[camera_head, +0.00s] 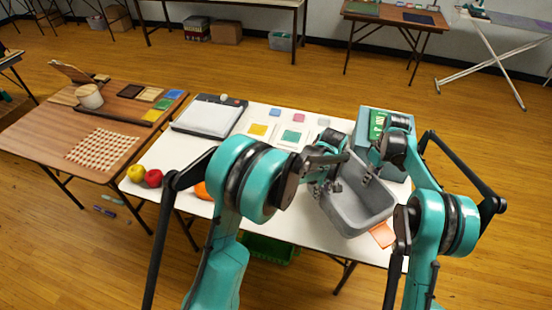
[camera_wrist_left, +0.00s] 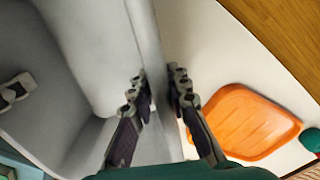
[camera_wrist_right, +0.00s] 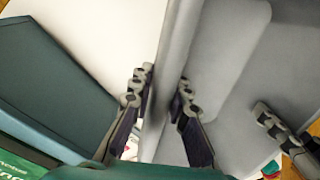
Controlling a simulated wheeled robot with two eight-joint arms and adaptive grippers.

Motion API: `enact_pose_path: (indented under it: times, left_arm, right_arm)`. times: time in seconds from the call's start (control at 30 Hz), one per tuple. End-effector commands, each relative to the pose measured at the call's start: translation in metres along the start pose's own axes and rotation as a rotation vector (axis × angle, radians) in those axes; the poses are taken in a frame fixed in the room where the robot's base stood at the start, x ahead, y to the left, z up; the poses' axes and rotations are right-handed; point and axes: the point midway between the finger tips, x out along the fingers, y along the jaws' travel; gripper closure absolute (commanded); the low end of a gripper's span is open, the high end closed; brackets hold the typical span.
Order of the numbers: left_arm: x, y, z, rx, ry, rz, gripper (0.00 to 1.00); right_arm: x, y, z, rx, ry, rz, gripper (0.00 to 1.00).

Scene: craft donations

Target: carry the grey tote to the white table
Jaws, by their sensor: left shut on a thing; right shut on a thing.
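The grey tote (camera_head: 350,212) is over the right part of the white table (camera_head: 285,228), turned at an angle and open at the top. I cannot tell whether its base touches the table. My left gripper (camera_head: 325,187) is shut on one wall of the tote, with a finger on each side of the wall in the left wrist view (camera_wrist_left: 158,88). My right gripper (camera_head: 370,172) is shut on another stretch of wall, which the right wrist view (camera_wrist_right: 166,85) shows between its fingers. My arms hide parts of the tote and table.
A teal box (camera_head: 370,128) stands close behind the tote. Fruit (camera_head: 153,178) sits at the left edge. An orange sheet (camera_head: 383,235) lies beside the tote. A brown table (camera_head: 60,135) stands left.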

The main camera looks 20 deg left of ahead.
Motion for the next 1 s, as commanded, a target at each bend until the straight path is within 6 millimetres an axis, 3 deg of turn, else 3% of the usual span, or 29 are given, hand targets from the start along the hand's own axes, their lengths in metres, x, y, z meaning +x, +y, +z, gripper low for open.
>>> enact_pose_path:
  times: [0.27,0.93,0.97,1.0]
  left_arm:
    - [0.008,0.000,0.000,0.000,0.000,0.000,1.00]
    - [0.051,0.000,0.000,0.000,0.000,0.000,1.00]
    - [0.050,0.000,0.000,0.000,0.000,0.000,0.78]
    - [0.048,0.000,0.000,0.000,0.000,0.000,0.67]
  right_arm:
    - [0.007,0.001,0.000,0.000,0.000,0.000,1.00]
    - [0.051,0.005,0.000,0.000,0.000,0.000,1.00]
    - [0.050,0.005,0.000,0.000,0.000,0.000,0.78]
    - [0.048,0.005,0.000,0.000,0.000,0.000,0.68]
